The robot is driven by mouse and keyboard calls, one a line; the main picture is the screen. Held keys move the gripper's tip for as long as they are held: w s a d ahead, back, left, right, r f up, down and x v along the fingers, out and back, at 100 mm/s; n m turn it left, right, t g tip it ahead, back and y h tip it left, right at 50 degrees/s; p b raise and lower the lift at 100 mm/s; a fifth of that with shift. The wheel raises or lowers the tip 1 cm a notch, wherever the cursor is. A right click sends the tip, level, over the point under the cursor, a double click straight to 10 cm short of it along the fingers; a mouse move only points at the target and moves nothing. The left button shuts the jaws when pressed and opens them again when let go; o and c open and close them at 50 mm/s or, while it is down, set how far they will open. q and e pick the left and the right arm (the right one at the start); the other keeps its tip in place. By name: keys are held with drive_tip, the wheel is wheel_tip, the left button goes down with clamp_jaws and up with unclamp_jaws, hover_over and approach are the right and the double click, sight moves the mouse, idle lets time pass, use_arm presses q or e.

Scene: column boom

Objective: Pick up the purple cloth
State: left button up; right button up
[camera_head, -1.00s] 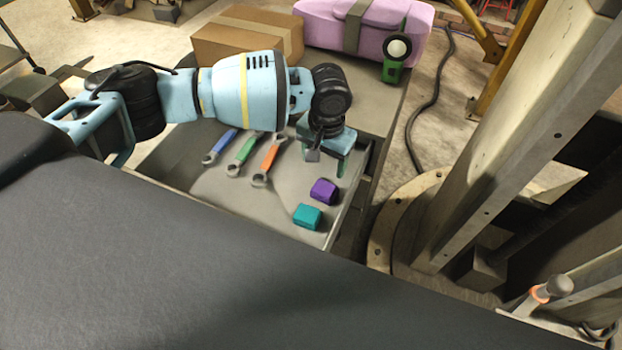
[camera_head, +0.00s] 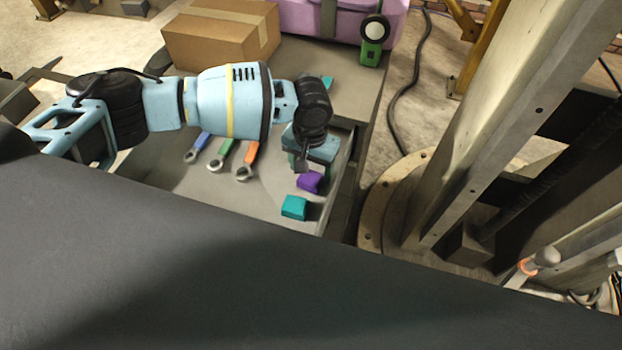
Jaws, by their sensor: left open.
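The purple cloth (camera_head: 310,183), a small folded block, lies in the open drawer near its right side. My left gripper (camera_head: 314,168) reaches in from the left and is open, pointing down, just behind and above the purple cloth. One finger overlaps the cloth's upper edge in the picture; I cannot tell whether it touches. Nothing shows between the fingers. My right gripper is not in view.
A teal cloth (camera_head: 294,208) lies just in front of the purple one. Blue (camera_head: 198,147), green (camera_head: 222,154) and orange (camera_head: 247,161) wrenches lie left in the drawer (camera_head: 262,203). A cardboard box (camera_head: 222,38) and pink case (camera_head: 335,20) stand behind. A thick post (camera_head: 500,130) rises right.

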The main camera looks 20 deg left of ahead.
sight(310, 177)
use_arm(q)
wheel_tip(310, 177, down, 4)
drive_tip(key=shift+r, duration=0.25)
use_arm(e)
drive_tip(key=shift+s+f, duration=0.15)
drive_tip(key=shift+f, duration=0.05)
use_arm(q)
drive_tip(key=c, duration=0.8)
drive_tip(key=shift+o, duration=0.2)
drive_tip(key=shift+r, duration=0.1)
wheel_tip(310, 177, up, 9)
drive_tip(key=shift+f+p, duration=0.15)
drive_tip(key=shift+p, duration=0.15)
drive_tip(key=shift+r, duration=0.65)
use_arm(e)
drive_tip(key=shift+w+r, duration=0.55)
